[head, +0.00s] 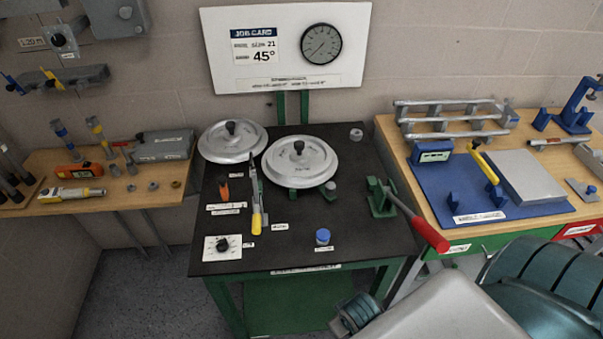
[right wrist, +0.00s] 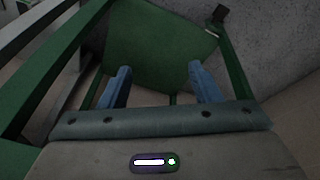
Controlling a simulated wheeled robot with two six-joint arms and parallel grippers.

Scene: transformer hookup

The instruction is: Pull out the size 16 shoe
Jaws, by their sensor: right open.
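Two round grey metal discs with black knobs are on the black-topped bench (head: 300,255). The left disc (head: 215,147) lies at the back left, and the right disc (head: 320,165) sits over a green base near the middle. Their size marks are too small to read, so I cannot tell which is the size 16 shoe. My right gripper shows in the right wrist view (right wrist: 160,72), open and empty, its blue fingers apart. It points at a green panel low by the green frame. Part of it shows at the bottom of the head view. My left gripper is not in view.
A yellow-handled lever (head: 257,215) stands in front of the discs. A red-handled green clamp (head: 383,200) juts out at the bench's right, and a blue cap (head: 322,236) is near the front. A job card board (head: 285,50) rises behind. Wooden side tables hold tools left and right.

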